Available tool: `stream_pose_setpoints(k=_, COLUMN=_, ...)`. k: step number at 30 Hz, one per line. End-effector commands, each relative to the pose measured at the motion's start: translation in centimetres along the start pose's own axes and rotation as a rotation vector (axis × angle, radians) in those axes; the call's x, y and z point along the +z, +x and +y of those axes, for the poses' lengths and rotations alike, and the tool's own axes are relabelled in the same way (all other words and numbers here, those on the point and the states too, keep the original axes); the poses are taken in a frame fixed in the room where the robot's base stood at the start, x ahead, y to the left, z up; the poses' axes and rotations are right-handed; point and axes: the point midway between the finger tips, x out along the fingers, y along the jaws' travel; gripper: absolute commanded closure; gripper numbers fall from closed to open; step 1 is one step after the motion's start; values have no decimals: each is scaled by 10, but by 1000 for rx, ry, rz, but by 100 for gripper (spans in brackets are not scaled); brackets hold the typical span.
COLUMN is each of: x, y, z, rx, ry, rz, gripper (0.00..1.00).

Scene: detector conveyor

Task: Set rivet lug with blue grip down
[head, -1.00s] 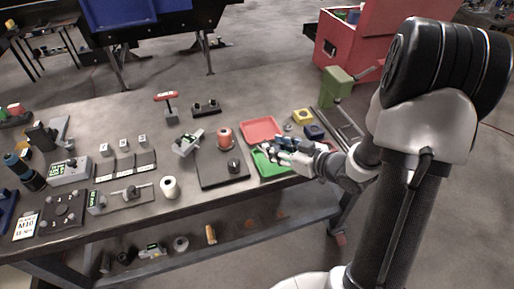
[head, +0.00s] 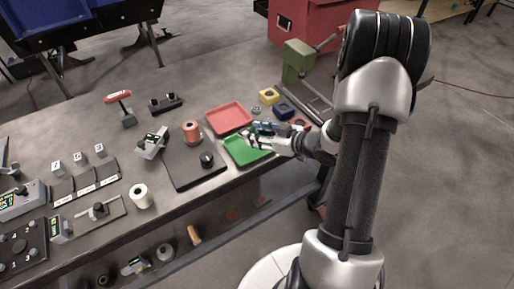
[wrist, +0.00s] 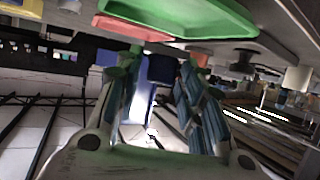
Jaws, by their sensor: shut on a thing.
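My gripper (head: 254,137) is low over the far right part of the green tray (head: 238,152) on the workbench. It is shut on the rivet lug; a blue part, apparently its grip (wrist: 160,68), shows between the two fingers in the wrist view. The lug's metal part is mostly hidden by the fingers and too small to make out in the head view. The green tray (wrist: 190,15) also shows at the top of the tilted wrist view. I cannot tell whether the lug touches the tray.
A red tray (head: 228,119) lies behind the green one. A yellow block (head: 269,96) and a dark blue block (head: 284,109) stand behind my gripper. A green press (head: 297,62) stands at the back.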

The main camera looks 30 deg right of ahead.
Motion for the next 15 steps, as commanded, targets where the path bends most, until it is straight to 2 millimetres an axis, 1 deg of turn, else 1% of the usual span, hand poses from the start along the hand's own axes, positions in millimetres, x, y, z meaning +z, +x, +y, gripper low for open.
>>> stream_pose_setpoints(k=1, x=4, y=2, z=0, rx=0, ry=-1, rz=2, gripper=96)
stream_pose_setpoints(k=5, x=11, y=5, z=0, rx=0, ry=-1, rz=1, gripper=96)
stream_pose_setpoints(k=8, x=22, y=10, z=0, rx=-1, ry=0, rz=1, gripper=96)
stream_pose_setpoints(k=12, x=43, y=18, z=0, rx=0, ry=1, rz=2, gripper=96)
stream_pose_setpoints(k=15, x=46, y=20, z=0, rx=1, ry=-2, rz=3, gripper=96)
